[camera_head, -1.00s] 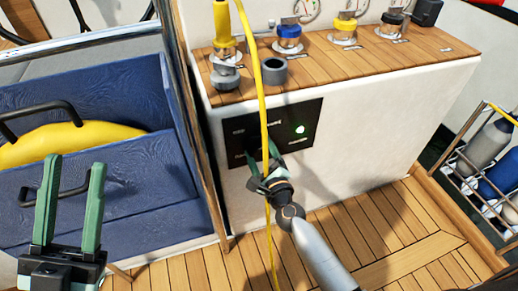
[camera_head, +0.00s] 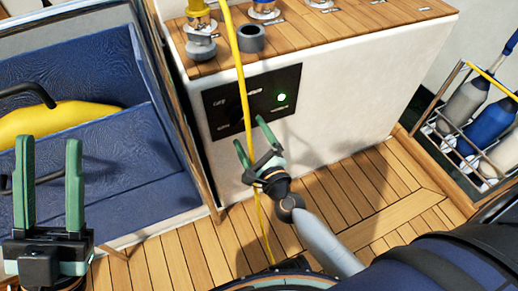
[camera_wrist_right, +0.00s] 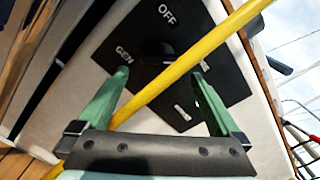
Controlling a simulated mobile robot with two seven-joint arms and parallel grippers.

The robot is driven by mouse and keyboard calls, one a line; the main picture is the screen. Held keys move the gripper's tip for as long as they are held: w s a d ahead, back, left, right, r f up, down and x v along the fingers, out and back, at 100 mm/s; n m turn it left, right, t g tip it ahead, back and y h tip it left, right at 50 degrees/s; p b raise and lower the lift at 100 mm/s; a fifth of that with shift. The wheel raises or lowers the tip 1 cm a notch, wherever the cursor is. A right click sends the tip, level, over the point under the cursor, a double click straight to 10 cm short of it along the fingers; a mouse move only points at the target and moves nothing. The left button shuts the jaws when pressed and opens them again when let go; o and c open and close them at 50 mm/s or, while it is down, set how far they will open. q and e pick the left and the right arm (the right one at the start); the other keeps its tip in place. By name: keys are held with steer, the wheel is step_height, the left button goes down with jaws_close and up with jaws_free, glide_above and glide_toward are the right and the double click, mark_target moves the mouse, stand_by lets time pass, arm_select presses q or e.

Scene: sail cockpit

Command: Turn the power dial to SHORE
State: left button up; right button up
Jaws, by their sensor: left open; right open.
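In the right wrist view the panel shows OFF and GEN labels. The dark dial (camera_wrist_right: 153,48) sits between them, partly behind a yellow cable; its setting cannot be read. A third label is mostly covered by the cable. My right gripper (camera_head: 251,132) is open and empty, just in front of the panel's lower edge. In the wrist view its fingers (camera_wrist_right: 160,74) stand apart with the cable crossing between them. My left gripper (camera_head: 48,142) is open and empty at the left.
A grey ring-shaped piece (camera_head: 250,38) stands on the wooden top. A blue bench locker (camera_head: 110,195) is at left, a bottle rack (camera_head: 462,130) at right.

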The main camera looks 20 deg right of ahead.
steer(key=s, duration=0.6)
steer(key=shift+d, duration=0.1)
stand_by(0.4)
